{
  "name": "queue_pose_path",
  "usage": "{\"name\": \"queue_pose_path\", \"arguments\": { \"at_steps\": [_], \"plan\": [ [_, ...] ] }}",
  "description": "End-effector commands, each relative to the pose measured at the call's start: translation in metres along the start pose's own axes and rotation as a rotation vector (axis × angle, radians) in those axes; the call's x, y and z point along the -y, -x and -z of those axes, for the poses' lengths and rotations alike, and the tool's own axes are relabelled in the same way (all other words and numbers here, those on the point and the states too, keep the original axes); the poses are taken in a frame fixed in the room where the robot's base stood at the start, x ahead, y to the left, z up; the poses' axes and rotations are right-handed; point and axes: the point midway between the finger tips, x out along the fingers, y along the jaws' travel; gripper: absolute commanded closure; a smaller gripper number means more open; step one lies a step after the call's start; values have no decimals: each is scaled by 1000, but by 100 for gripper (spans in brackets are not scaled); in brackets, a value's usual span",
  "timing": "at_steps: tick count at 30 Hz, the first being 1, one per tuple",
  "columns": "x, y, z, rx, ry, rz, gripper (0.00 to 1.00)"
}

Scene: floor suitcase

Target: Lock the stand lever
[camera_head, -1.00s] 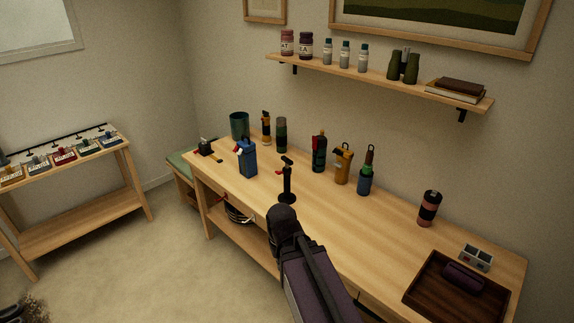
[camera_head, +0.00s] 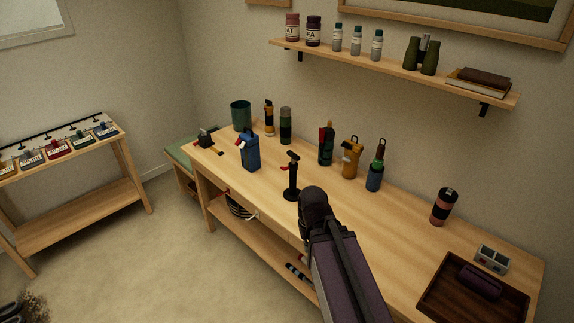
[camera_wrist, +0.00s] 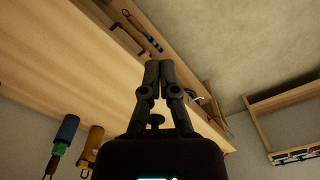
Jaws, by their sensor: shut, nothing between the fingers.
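A small black stand (camera_head: 291,180) stands upright on the wooden workbench, with a round base. Its short red lever (camera_head: 285,168) sticks out to the left of the post, below the dark head. Whether the lever is locked is too small to tell. My gripper (camera_wrist: 160,68) is shut and empty in the wrist view, its two dark fingertips together. In the head view my arm's end covers it, just right of the stand's base. In the wrist view a small dark round piece (camera_wrist: 155,119) shows between the finger linkages; I cannot tell whether it is the stand.
A blue container (camera_head: 250,153) stands left of the stand. Several bottles, an orange jug (camera_head: 351,158) and a green cup (camera_head: 241,115) line the back. A brown tray (camera_head: 436,301) lies at the right end. The bench between stand and tray is partly covered by my arm.

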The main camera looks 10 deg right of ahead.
Motion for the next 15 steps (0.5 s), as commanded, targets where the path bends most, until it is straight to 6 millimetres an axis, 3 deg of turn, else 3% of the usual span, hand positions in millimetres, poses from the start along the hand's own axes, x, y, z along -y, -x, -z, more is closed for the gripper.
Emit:
{"name": "queue_pose_path", "arguments": {
  "at_steps": [5, 8, 11, 15],
  "plan": [
    [0, 0, 3, -3, 3, 4, 100],
    [1, 1, 15, -13, 14, 23, 100],
    [1, 2, 39, -35, 35, 60, 100],
    [0, 6, 93, -99, 88, 145, 100]
  ]
}}
